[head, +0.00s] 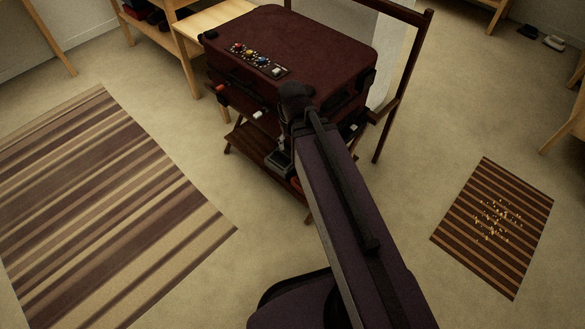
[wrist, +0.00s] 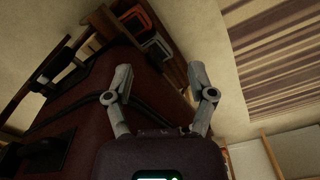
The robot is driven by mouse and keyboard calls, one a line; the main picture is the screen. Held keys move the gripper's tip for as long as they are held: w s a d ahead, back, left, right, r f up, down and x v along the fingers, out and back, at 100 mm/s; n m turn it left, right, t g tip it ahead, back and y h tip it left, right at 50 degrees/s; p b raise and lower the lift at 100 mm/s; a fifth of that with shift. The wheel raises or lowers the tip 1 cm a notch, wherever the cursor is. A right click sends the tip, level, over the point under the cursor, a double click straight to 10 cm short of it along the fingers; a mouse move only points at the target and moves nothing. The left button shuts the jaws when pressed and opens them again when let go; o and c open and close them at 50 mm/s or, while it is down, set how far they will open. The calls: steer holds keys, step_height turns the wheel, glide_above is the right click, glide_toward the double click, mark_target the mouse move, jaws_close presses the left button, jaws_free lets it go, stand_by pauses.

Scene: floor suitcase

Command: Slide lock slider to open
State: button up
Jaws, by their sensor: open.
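A dark red suitcase (head: 315,40) lies shut on a wooden stand. On its top is a small panel with coloured knobs (head: 250,55) and a pale square piece (head: 277,71) at its right end. Its front side carries a small red piece (head: 220,88) and a white piece (head: 257,114). I cannot tell which is the lock slider. My gripper (head: 296,95) is at the suitcase's front right edge; its fingertips are hard to make out there. In the wrist view my gripper (wrist: 158,74) is open and empty, its fingers spread, with the suitcase (wrist: 75,108) behind and to the left.
The wooden stand (head: 240,138) has a lower shelf with items. A light wooden table (head: 215,18) adjoins the suitcase at the back left. A dark frame (head: 390,105) stands behind right.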

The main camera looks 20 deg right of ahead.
step_height(320, 180, down, 10)
steer(key=b, duration=0.9)
steer(key=shift+s, duration=0.4)
step_height(320, 180, up, 33)
steer(key=p, duration=3.2)
steer(key=shift+s+p, duration=0.2)
steer(key=shift+p, duration=0.2)
